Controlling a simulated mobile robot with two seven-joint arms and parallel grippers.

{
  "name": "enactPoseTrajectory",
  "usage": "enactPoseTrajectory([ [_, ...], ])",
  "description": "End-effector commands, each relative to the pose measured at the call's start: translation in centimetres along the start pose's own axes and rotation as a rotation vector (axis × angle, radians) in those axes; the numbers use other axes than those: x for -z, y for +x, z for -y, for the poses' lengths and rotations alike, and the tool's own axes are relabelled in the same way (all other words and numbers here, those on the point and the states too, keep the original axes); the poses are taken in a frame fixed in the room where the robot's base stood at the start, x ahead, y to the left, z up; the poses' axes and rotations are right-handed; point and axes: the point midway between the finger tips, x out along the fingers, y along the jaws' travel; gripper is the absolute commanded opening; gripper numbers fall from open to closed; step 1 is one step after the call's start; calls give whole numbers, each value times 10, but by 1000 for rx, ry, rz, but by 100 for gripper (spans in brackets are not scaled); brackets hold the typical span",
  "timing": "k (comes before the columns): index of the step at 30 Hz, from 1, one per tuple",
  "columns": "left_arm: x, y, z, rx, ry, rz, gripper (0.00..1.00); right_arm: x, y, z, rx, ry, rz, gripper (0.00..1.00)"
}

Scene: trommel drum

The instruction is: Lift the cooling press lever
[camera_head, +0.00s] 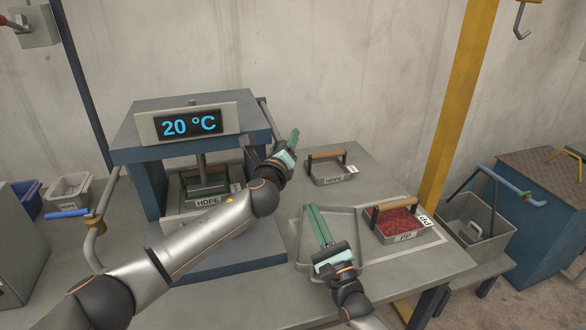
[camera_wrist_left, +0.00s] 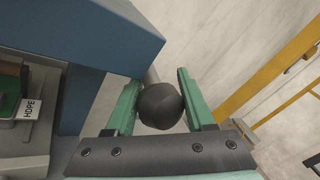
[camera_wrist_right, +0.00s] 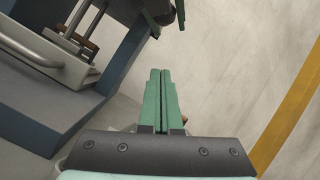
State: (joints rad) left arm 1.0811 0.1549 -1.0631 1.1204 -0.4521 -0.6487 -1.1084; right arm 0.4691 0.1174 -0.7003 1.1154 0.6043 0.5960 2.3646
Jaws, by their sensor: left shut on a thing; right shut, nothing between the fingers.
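The cooling press (camera_head: 190,150) is a blue frame with a display reading 20 °C. Its lever (camera_head: 265,108) is a grey rod on the right side, running down to my left gripper (camera_head: 290,146). In the left wrist view, that gripper is shut on the lever's black ball knob (camera_wrist_left: 160,105), which sits between the green fingers. My right gripper (camera_head: 315,210) is shut and empty over a grey tray (camera_head: 348,265). Its green fingers (camera_wrist_right: 160,90) lie together in the right wrist view.
An HDPE mould (camera_head: 208,201) is inside the press, partly behind my left arm. Another HDPE mould (camera_head: 328,171) stands at the table's back. A PP mould (camera_head: 405,238) with red granules sits at the right. A grey bin (camera_head: 470,230) is beyond the table.

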Motion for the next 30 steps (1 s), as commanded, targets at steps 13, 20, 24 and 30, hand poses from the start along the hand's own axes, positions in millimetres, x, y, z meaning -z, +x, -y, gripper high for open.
enactPoseTrajectory([
  [13,-3,0,5,9,1,4,0,8,39,2,-16,20,6,0],
  [20,-2,0,5,9,1,3,0,8,70,2,-16,20,5,0],
  [24,-2,0,5,9,1,3,0,8,85,1,-17,18,5,0],
  [30,-2,0,4,9,1,2,0,8,98,0,-17,20,5,0],
])
